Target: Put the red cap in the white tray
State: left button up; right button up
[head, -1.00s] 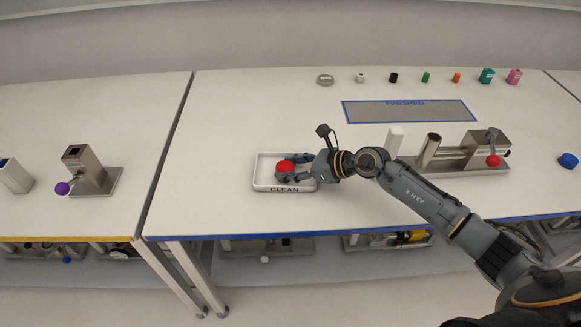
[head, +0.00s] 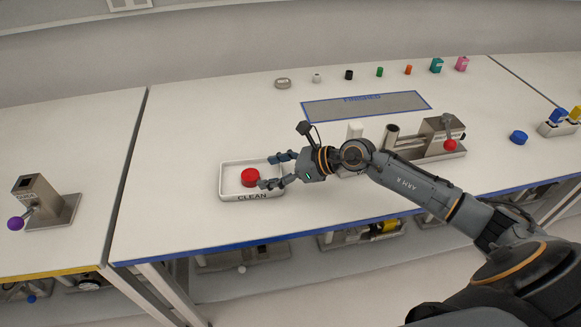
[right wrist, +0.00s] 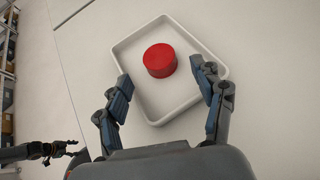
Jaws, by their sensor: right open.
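The red cap (head: 250,178) rests inside the white tray (head: 235,194), which is labelled CLEAN, on the white bench. In the right wrist view the cap (right wrist: 160,60) sits on the tray floor, clear of the tray walls (right wrist: 190,106). My right gripper (head: 272,171) is open and empty, its fingertips at the tray's right side beside the cap. The right wrist view shows its two fingers (right wrist: 166,77) spread wide, apart from the cap. A dark gripper (right wrist: 62,149), apparently my left, shows small at the lower left of that view; its jaw state is unclear.
A blue-edged FINISHED mat (head: 366,105) lies behind my right arm, with a row of small coloured caps and blocks beyond. A metal fixture with a red knob (head: 450,145) stands to the right. Another fixture with a purple knob (head: 16,223) is far left. Bench left of the tray is clear.

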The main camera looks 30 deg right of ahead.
jog(key=v, duration=0.6)
jog(key=shift+f+b, duration=0.1)
jog(key=shift+b, duration=0.3)
jog(key=shift+s+d+r, duration=0.25)
jog(key=shift+s+r, duration=0.05)
jog(key=shift+r, duration=0.05)
jog(key=shift+f, duration=0.1)
